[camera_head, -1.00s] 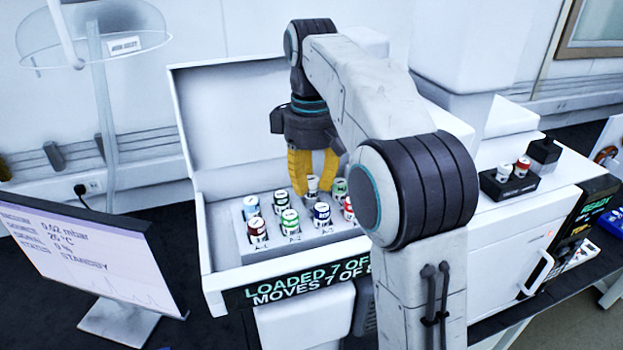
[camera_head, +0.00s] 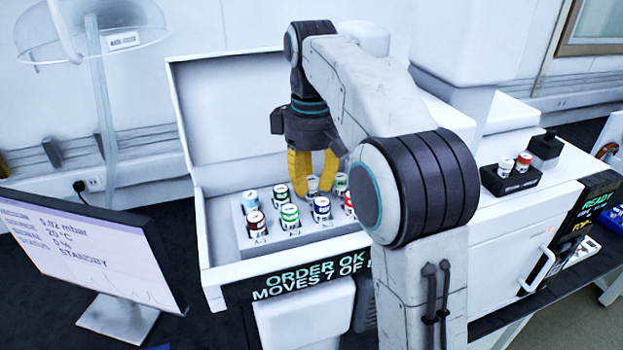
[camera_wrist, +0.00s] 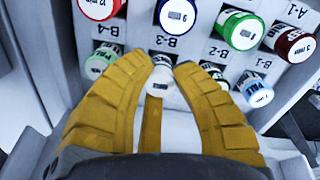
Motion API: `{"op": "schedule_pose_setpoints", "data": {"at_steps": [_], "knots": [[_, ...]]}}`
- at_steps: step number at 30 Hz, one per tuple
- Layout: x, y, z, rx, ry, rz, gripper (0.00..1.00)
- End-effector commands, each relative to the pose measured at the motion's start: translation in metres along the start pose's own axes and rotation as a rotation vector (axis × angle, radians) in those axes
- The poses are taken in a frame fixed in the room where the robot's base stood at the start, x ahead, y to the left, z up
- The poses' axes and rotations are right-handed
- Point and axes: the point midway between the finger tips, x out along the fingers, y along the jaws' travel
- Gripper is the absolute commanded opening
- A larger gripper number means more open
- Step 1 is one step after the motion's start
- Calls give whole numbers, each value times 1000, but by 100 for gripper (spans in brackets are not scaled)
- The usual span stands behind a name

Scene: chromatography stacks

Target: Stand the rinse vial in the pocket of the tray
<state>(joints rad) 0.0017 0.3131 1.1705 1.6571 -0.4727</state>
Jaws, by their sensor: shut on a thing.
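The rinse vial (camera_head: 312,184), pale with a white cap, stands between my yellow gripper fingers (camera_head: 314,187) in the back row of the white tray (camera_head: 275,246). My gripper is shut on it. In the wrist view the vial's white cap (camera_wrist: 160,80) shows between the fingertips (camera_wrist: 164,66), in line with the back row. The vial looks upright and low in the tray, level with its neighbours. Its lower end is hidden, so I cannot see the pocket around its base.
Several vials with red, green, blue and light-blue marks fill the tray, close to my fingers. The open lid (camera_head: 225,115) rises behind. A black rack (camera_head: 510,181) with two vials stands on the right. A monitor (camera_head: 85,250) stands at the left front.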

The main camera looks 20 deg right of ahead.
Motion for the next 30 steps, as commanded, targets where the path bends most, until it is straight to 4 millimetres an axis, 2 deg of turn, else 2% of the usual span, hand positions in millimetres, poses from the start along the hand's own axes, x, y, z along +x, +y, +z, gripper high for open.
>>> {"op": "schedule_pose_setpoints", "data": {"at_steps": [9,10,18,23,24,30], "knots": [[2,0,0,0,0,0,0],[2,0,0,0,0,0,25],[2,0,0,0,0,0,49],[2,0,0,0,0,0,49],[2,0,0,0,-1,0,56],[2,0,0,0,-1,0,73]]}}
